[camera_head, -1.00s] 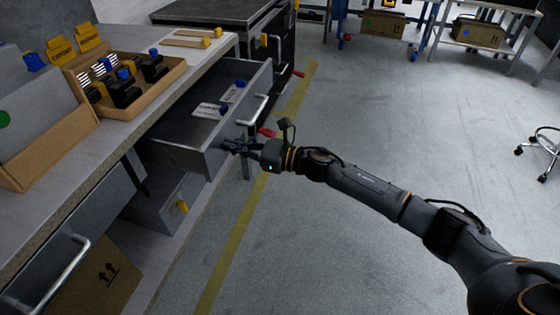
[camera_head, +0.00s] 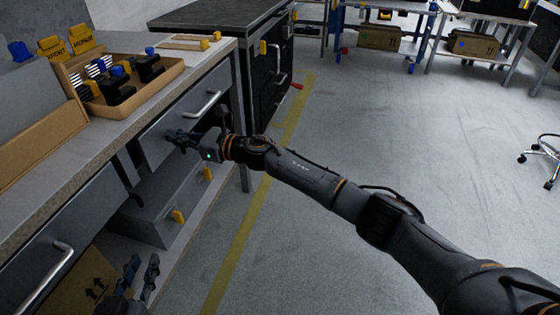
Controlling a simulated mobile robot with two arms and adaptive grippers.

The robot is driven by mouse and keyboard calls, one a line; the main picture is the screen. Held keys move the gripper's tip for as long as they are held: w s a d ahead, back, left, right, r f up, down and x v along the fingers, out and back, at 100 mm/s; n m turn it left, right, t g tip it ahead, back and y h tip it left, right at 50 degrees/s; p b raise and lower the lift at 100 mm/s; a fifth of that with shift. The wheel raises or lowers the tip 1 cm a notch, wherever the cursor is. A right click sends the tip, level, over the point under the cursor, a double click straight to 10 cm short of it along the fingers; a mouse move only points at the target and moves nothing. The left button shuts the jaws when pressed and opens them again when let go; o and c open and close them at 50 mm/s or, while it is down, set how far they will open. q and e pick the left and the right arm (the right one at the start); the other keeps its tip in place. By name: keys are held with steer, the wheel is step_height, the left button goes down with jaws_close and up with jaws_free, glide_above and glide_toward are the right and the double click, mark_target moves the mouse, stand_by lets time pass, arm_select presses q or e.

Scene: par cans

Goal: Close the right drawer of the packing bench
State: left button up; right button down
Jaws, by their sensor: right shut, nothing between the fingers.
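The right drawer (camera_head: 218,95) of the packing bench shows its grey front with a silver handle (camera_head: 203,107), under the worktop. The front looks flush or nearly flush with the bench, and its inside is hidden. My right gripper (camera_head: 172,136) is shut and empty, with its fingertips at the left part of the drawer front, left of and below the handle. It seems to touch the front. My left gripper (camera_head: 140,268) is at the lower left, below the bench top, with its fingers apart and nothing between them.
The left drawer (camera_head: 75,215) looks shut. A lower grey unit with yellow tags (camera_head: 178,216) sits under the right drawer. A cardboard tray (camera_head: 125,108) of black and blue parts stands on the worktop. A black cabinet (camera_head: 265,60) stands beyond.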

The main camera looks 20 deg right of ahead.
arm_select(q)
steer(key=r, duration=0.1)
steer(key=r+t, duration=0.1)
steer(key=w+r+t, duration=0.1)
steer(key=shift+d+h, duration=0.25)
steer(key=shift+h, duration=0.05)
arm_select(e)
steer(key=shift+w+a+r, duration=0.25)
steer(key=shift+w+a, duration=0.1)
steer(key=shift+a, duration=0.15)
steer(key=shift+r, duration=0.1)
